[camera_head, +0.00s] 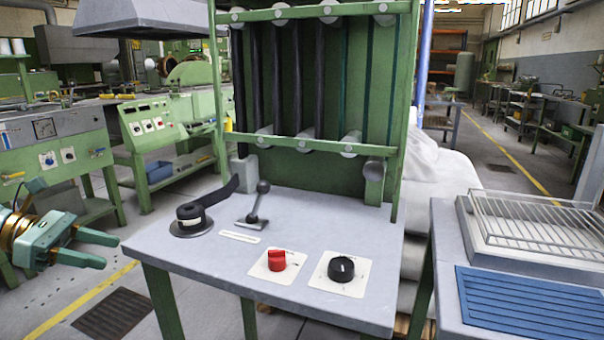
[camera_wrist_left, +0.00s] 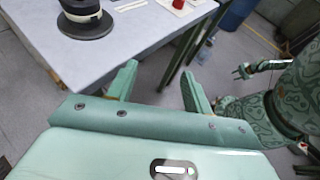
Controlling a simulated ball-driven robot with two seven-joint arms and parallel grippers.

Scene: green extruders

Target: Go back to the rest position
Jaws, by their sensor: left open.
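My left gripper (camera_head: 108,250) is at the left of the head view, beside the near left corner of the grey-topped table (camera_head: 215,255). Its two green fingers are apart with nothing between them. In the left wrist view the left gripper (camera_wrist_left: 158,72) is open and empty, with the table edge beyond and to the left. What looks like my right gripper (camera_wrist_left: 240,72) shows small at the right of the left wrist view, too small to tell its jaws. It is not in the head view.
The table holds a black spool (camera_head: 190,217), a lever (camera_head: 257,205), a red knob (camera_head: 277,260) and a black knob (camera_head: 341,269). A green frame (camera_head: 398,120) stands behind. At right, a side table carries a wire rack (camera_head: 530,222) and blue mat (camera_head: 535,300). Floor shows left of the table.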

